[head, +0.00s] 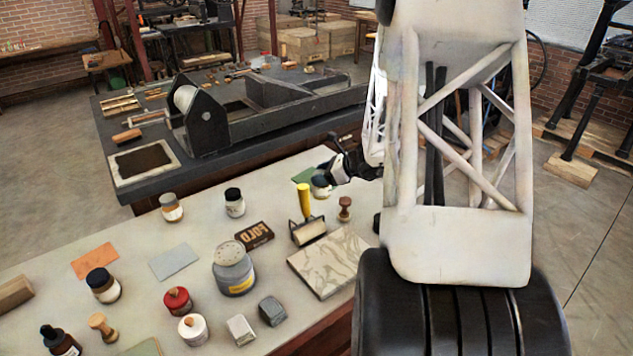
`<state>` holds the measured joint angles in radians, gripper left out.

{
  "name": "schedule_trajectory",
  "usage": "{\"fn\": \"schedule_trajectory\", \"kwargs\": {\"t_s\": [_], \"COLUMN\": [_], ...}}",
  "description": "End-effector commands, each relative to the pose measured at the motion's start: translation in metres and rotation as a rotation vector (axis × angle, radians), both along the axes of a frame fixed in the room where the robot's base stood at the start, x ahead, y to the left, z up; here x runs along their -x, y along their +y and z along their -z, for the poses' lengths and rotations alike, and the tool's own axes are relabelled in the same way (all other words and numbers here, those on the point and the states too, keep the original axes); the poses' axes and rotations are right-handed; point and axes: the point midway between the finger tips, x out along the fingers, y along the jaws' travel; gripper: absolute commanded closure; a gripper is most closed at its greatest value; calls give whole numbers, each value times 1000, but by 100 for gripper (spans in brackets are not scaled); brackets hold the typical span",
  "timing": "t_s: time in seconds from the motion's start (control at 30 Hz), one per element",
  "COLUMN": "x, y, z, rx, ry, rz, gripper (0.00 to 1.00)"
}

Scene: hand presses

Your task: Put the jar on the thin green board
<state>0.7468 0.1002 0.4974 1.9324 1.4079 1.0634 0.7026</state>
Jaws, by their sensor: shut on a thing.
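My gripper (334,174) is at the far right part of the pale table. It is shut on a small pale jar (321,190), whose upper part is partly hidden by the dark fingers. A thin green board (303,175) shows just left of and behind the jar, partly covered by it. I cannot tell whether the jar touches the board or hangs above it. A duller grey-green board (143,349) is cut off by the bottom edge of the view.
A yellow-handled roller (305,205), a wooden stamp (345,208) and a marbled slab (328,262) stand near my gripper. Several jars, a FOLD block (254,236) and a large grey tin (234,270) stand further left. A dark press bench (240,125) lies behind.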

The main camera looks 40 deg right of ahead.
Motion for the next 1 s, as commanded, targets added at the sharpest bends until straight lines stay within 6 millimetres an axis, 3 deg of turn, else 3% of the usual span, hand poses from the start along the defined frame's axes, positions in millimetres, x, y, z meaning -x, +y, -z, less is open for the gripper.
{"fn": "schedule_trajectory", "kwargs": {"t_s": [0.57,1.0], "x": [2,-42], "y": [-4,-29], "z": [1,6], "rx": [0,1], "ry": [-1,-2], "rz": [4,4], "gripper": [76,76]}}
